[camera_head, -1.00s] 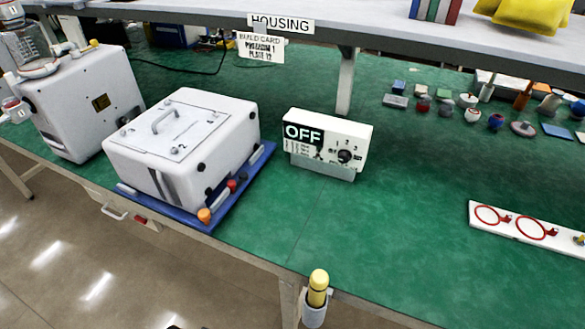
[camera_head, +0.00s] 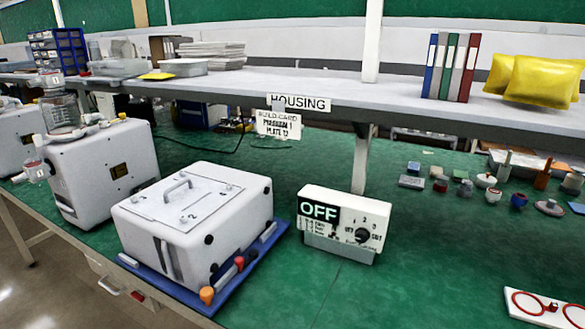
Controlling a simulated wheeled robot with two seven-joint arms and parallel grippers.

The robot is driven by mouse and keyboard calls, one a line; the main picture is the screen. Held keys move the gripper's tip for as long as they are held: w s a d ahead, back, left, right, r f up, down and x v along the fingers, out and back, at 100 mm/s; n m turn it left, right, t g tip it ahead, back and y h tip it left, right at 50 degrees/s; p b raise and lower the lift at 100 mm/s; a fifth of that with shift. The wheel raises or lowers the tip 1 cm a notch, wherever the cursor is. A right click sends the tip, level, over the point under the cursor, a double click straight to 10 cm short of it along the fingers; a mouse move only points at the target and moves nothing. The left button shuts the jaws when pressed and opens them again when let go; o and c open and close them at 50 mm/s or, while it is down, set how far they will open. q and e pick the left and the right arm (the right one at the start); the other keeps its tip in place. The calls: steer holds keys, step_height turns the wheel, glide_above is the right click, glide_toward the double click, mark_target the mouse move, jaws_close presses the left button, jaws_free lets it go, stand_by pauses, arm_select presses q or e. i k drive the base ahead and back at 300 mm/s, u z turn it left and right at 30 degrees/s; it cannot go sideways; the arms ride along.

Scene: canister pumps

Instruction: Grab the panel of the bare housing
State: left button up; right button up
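The bare housing (camera_head: 205,243) is a white box on a blue tray (camera_head: 272,246) on the green bench, left of the middle. Its panel (camera_head: 186,198) is a flat plate on top with a raised handle (camera_head: 176,188) and small numbers near its corners. The panel lies flat on the housing. A sign reading HOUSING (camera_head: 298,103) hangs on the shelf edge behind it. Neither of my grippers shows in the head view.
A control box (camera_head: 342,224) reading OFF stands right of the housing. A white machine with a jar (camera_head: 104,170) stands at left. Several small parts (camera_head: 486,180) lie at the back right. A white board with red rings (camera_head: 545,308) lies front right. The shelf (camera_head: 400,112) overhangs the back.

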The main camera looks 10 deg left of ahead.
mark_target(193, 196)
steer(key=u, duration=0.5)
steer(key=k, duration=0.6)
steer(key=u, duration=1)
steer(key=i, duration=1.45)
steer(key=z, duration=0.75)
